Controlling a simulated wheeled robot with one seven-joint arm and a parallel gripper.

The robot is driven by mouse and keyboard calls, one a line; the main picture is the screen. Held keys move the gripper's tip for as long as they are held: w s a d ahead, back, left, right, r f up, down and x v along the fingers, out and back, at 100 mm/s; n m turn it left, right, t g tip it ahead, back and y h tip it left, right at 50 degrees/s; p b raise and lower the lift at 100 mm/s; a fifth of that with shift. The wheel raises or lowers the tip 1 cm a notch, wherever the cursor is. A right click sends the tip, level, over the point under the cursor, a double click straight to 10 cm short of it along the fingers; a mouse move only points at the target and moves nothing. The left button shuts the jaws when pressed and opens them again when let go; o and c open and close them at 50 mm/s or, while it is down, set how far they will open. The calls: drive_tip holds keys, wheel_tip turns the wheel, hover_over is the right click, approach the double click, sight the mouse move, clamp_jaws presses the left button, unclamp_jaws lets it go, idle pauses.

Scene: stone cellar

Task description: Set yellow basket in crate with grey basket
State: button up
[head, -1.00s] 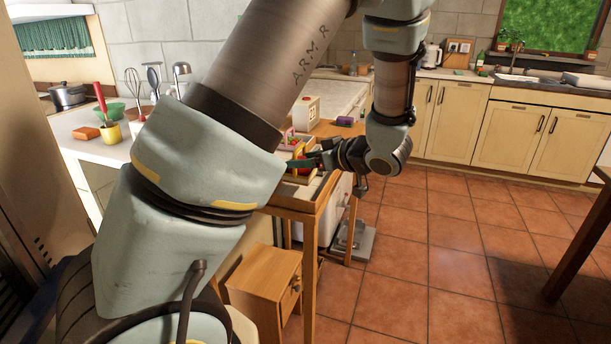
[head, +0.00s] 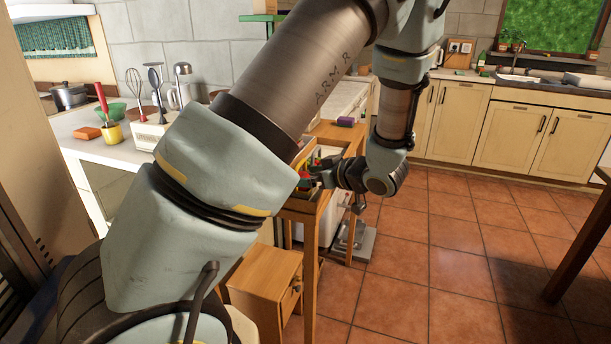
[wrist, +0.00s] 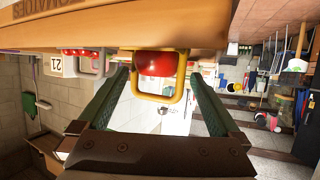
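The yellow basket (wrist: 182,82), with a round red item in it, is in the middle of the wrist view, which is upside down. My gripper (wrist: 157,74) is open, with one green finger on each side of the basket's yellow frame. I cannot tell whether the fingers touch it. In the head view my gripper (head: 312,178) is over the wooden table's near end, and my arm hides most of the basket. The grey basket (wrist: 92,66), with red items, is left of it in the wrist view. Lettered wood (wrist: 45,12) beside it seems to be the crate wall.
A white box marked 21 (wrist: 56,66) stands by the grey basket. A purple item (head: 346,121) lies at the table's far end. A small wooden cabinet (head: 262,280) stands below the table's near end. The tiled floor (head: 450,240) to the right is open.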

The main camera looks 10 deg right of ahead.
drive_tip(key=shift+s+d+r, duration=0.15)
drive_tip(key=shift+d+r, duration=0.05)
drive_tip(key=shift+r, duration=0.05)
drive_tip(key=b+v, duration=0.1)
drive_tip(key=v, duration=1)
drive_tip(key=shift+s, duration=0.25)
drive_tip(key=shift+d, duration=0.15)
